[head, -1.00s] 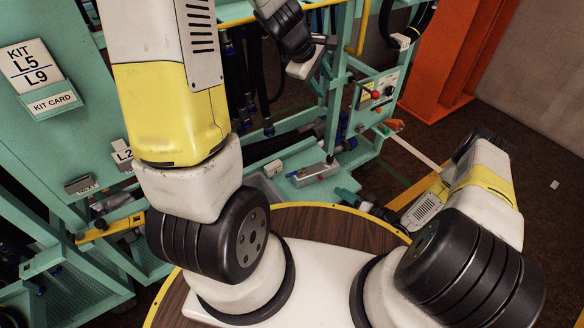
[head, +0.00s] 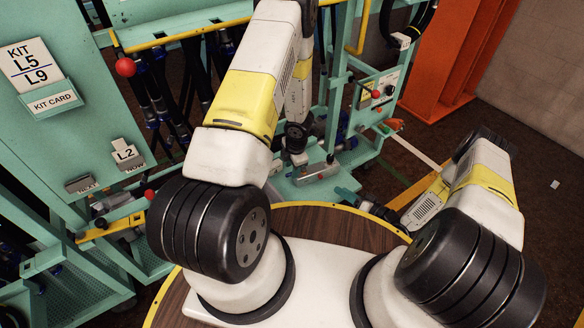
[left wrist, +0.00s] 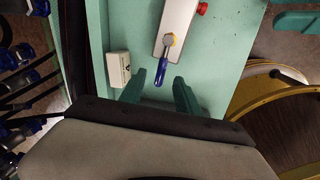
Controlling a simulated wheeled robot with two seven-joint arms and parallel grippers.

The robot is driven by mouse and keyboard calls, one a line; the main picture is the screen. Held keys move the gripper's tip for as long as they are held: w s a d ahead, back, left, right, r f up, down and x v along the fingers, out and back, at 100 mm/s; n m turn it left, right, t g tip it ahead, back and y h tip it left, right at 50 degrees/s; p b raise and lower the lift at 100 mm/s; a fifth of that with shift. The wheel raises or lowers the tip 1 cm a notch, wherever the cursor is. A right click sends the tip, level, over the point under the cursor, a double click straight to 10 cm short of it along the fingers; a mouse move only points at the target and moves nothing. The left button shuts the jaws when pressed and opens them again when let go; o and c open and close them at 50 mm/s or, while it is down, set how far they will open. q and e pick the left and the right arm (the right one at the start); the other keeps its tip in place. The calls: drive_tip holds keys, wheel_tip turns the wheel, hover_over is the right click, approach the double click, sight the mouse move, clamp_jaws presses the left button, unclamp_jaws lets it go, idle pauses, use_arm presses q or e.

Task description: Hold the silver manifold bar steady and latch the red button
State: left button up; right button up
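The silver manifold bar (head: 319,172) lies on a teal shelf beyond the round table in the head view. In the left wrist view the bar (left wrist: 178,22) carries a red button (left wrist: 202,8) at its upper right and a blue-handled fitting with a yellow ring (left wrist: 162,62) at its near end. My left gripper (left wrist: 158,92) is open and empty; its teal fingers stand apart on either side of the blue handle's lower end. In the head view this gripper (head: 297,157) is small, by the bar. My right gripper (head: 348,196) appears low beside the shelf; its opening is unclear.
A small white box (left wrist: 118,69) sits on the shelf left of the blue handle. The round wooden table (head: 340,222) with a yellow rim is in front of me. Dark hoses hang from the teal rack behind. An orange post (head: 450,60) stands at the right.

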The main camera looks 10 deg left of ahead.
use_arm(q)
drive_tip(key=f, duration=0.5)
drive_tip(key=w+a+f, duration=0.1)
drive_tip(key=f, duration=0.1)
drive_tip(key=shift+f, duration=0.35)
clamp_jaws()
idle(1.1)
use_arm(e)
clamp_jaws()
idle(0.8)
idle(0.8)
